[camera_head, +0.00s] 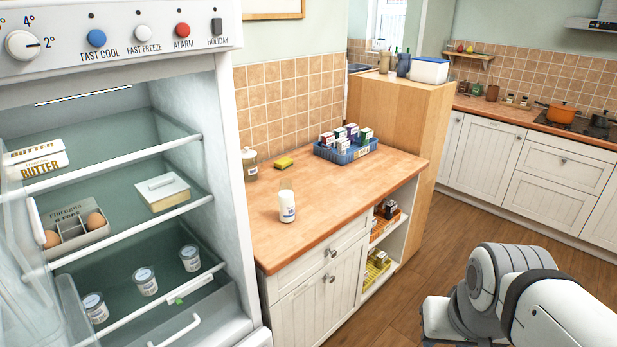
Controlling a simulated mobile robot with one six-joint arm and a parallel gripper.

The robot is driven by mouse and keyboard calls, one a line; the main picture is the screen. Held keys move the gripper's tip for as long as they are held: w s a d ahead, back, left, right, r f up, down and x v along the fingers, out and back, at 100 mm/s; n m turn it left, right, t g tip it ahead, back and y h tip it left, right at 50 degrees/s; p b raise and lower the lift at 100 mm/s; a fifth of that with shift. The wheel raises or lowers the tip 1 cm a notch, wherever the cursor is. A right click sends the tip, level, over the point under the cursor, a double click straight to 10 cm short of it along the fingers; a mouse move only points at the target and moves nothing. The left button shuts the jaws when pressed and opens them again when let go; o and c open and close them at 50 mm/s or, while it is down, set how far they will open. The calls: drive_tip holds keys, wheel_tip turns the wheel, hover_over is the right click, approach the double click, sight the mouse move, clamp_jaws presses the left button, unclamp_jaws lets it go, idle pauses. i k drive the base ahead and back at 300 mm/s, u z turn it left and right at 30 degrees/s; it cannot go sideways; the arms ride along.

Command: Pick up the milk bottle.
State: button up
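A small clear bottle with white contents, which looks like the milk bottle (287,212), stands upright on the wooden counter (330,205), near its front edge and to the right of the fridge. Nothing touches it. Links of my arm show at the lower right, well apart from the bottle and over the floor. My gripper is not in view, so whether it is open or shut does not show.
The open fridge (225,160) fills the left side. A blue crate (345,154) of cartons, a yellow sponge (284,162) and a jar (249,165) stand farther back on the counter. A tall wooden cabinet (395,110) rises behind. Wooden floor (440,235) is clear in front.

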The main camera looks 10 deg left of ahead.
sight(287, 198)
drive_tip(key=u, duration=0.35)
drive_tip(key=i, duration=1.45)
drive_tip(key=u, duration=0.6)
drive_tip(key=k, duration=0.9)
drive_tip(key=u, duration=0.2)
drive_tip(key=i, duration=0.9)
drive_tip(key=z, duration=0.1)
